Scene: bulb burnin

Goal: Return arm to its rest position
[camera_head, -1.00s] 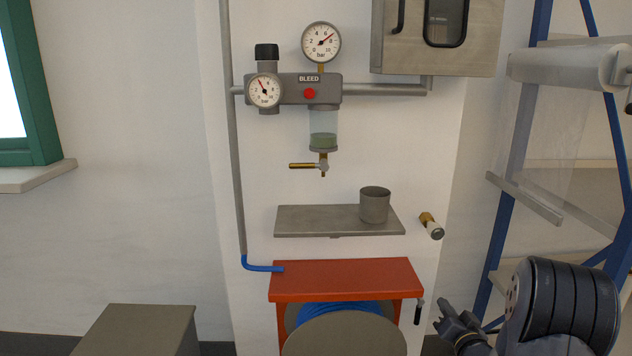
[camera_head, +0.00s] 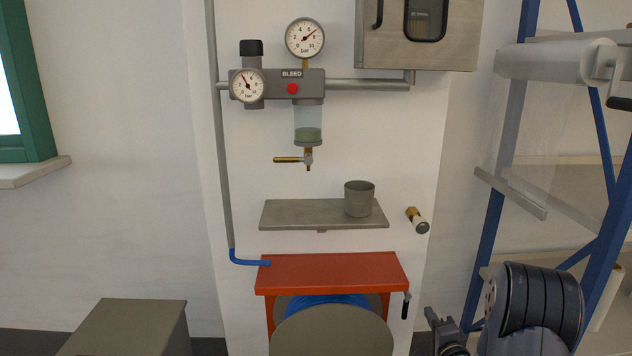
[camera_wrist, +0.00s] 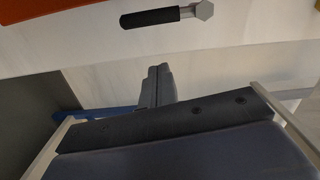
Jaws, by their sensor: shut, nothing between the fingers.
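My gripper (camera_head: 442,332) is at the lower right of the head view, below and to the right of the red bench-like stand. It is held low with my dark arm links beside it. In the wrist view, the gripper's fingers (camera_wrist: 158,86) are together, with nothing between them. A black crank handle with a metal end (camera_wrist: 165,17) shows above the fingertips in the wrist view, apart from them. The same handle (camera_head: 406,305) hangs at the right side of the red stand in the head view.
The red stand (camera_head: 330,270) holds a blue reel below it. A metal cup (camera_head: 359,199) stands on the grey shelf (camera_head: 290,214). A grey box (camera_head: 130,325) is at lower left. A blue-framed rack (camera_head: 487,230) stands close behind my arm at right.

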